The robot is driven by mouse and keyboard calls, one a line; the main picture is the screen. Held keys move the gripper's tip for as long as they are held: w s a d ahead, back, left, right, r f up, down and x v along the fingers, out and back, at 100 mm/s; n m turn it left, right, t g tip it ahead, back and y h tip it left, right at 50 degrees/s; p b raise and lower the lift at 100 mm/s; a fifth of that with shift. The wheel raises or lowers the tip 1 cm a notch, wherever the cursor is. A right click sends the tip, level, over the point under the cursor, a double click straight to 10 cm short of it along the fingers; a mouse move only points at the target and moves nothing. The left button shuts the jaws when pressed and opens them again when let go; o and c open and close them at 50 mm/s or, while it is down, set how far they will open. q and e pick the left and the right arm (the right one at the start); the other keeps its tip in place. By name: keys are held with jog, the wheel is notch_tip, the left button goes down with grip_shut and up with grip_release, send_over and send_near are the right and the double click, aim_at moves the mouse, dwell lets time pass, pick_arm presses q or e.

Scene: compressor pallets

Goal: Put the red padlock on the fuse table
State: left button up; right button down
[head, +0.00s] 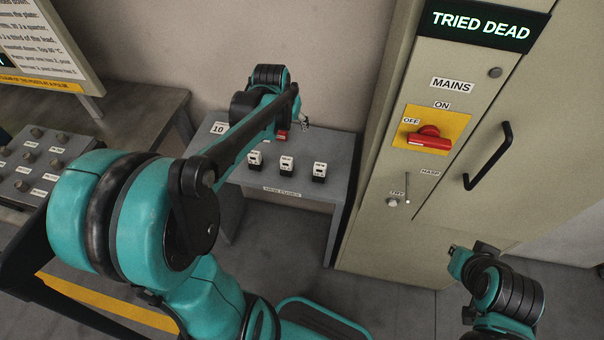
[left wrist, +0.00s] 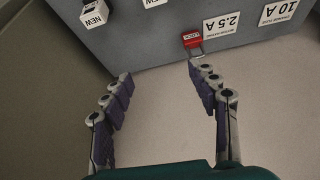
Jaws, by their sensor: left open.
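The red padlock (head: 282,135) rests at the back edge of the grey fuse table (head: 240,178), partly behind my left arm in the head view. In the left wrist view the red padlock (left wrist: 192,40) shows its label and its metal shackle points toward my right-hand fingertip. My left gripper (head: 304,122) is over the back of the table by the wall. In the left wrist view my left gripper (left wrist: 160,75) is open with nothing between its fingers, and the padlock is just beyond them.
Several white and black fuse blocks (head: 287,166) stand along the table front. A tall cabinet (head: 385,235) with a red mains switch (head: 428,138) and a "TRIED DEAD" display stands right of the table. A control panel (head: 38,160) is at the left.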

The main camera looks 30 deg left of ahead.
pick_arm(q)
jog(key=s+d+m+t, duration=0.1)
jog(key=s+d, duration=0.6)
jog(key=s, duration=0.2)
jog(key=s+d+r+m+t+h, duration=0.1)
jog(key=s+d, duration=0.6)
jog(key=s, duration=0.2)
jog(key=shift+s, duration=0.2)
